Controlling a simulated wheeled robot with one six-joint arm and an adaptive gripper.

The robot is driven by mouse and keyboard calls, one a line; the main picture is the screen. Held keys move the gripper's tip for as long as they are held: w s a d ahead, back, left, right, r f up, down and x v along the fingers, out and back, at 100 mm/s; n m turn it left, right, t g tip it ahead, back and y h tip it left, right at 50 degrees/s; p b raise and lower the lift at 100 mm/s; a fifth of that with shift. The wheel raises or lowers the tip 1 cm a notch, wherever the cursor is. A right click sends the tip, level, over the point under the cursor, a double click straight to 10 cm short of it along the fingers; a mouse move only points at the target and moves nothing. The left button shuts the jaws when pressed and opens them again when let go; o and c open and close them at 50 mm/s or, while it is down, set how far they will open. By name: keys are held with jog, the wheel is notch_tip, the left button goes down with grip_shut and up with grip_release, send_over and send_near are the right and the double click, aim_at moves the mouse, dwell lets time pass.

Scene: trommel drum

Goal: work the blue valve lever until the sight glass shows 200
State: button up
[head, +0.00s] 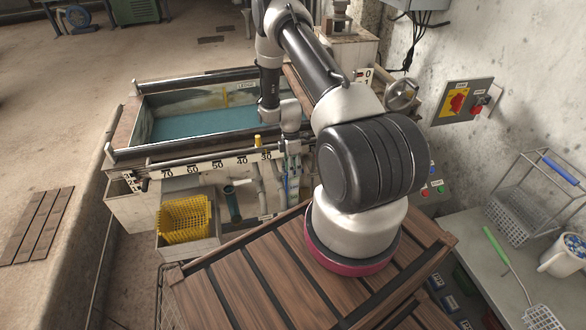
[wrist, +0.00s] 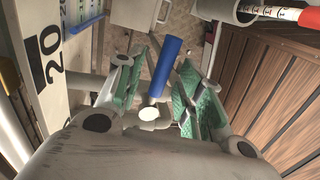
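The blue valve lever (wrist: 165,67) shows in the wrist view as a blue sleeve between the green-padded fingers of my gripper (wrist: 172,88). The fingers stand apart on either side, with gaps visible beside the sleeve. I cannot tell whether either pad touches it. In the head view my gripper (head: 290,145) points down at the tank's front, and the lever is hidden there. A blue strip (wrist: 87,22) beside small printed marks on a white panel may be the sight glass. Its reading is too small to tell.
The tank (head: 205,125) holds blue-green water. A numbered scale (head: 205,165) runs along its front, its 20 showing close on the left in the wrist view. A yellow basket (head: 185,219) stands below left. Slatted wood (head: 235,285) lies in front, and a grey bench (head: 480,250) stands right.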

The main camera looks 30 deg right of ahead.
notch_tip(320, 180, up, 12)
jog(key=w, duration=0.2)
jog(key=shift+d, duration=0.4)
jog(key=shift+w+f, duration=0.1)
jog(key=shift+f, duration=0.05)
